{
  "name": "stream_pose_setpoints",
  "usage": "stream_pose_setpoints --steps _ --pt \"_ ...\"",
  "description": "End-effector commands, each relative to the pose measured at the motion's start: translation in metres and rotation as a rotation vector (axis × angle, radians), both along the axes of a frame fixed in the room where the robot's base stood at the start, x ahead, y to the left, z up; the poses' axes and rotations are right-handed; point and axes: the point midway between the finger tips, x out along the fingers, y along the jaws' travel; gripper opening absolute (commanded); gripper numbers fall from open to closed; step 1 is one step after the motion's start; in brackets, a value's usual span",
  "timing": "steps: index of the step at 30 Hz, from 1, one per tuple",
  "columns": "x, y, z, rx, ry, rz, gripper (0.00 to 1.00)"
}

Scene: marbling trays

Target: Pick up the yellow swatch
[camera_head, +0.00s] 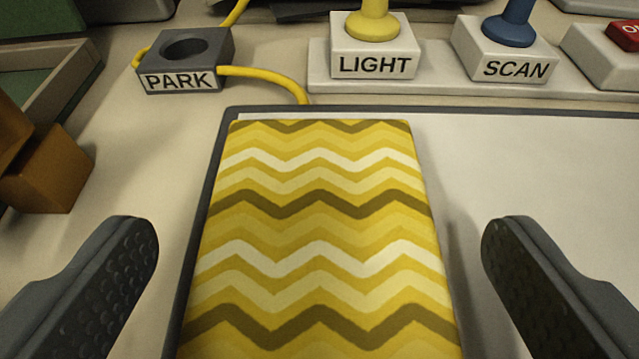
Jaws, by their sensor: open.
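The yellow swatch (318,240) is a block-like piece with yellow, white and brown zigzag stripes. It lies on the left part of a white panel (540,190) with a dark rim, and its near end runs out of the frame. My gripper (320,245) is open and empty. One dark, studded finger is at the left of the swatch and the other at the right, with a gap on each side. I cannot tell how high the fingertips are above the panel.
Behind the panel are a grey PARK block (186,62) with a yellow cable (265,78), a LIGHT block (373,52) with a yellow knob, and a SCAN block (502,50) with a blue knob. Brown blocks (50,168) stand at left. The panel's right side is bare.

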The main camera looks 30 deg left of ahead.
Motion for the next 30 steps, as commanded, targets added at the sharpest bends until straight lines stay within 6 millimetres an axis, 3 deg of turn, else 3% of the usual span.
stream_pose_setpoints --steps 4,12,18,30 --pt "0.013 0.009 -0.005 0.000 -0.003 0.001 0.91" --pt "0.016 0.011 -0.007 0.000 -0.002 0.000 0.91" --pt "0.016 0.011 -0.007 0.000 -0.002 0.000 0.42" --pt "0.016 0.011 0.003 0.001 -0.007 0.001 0.42"
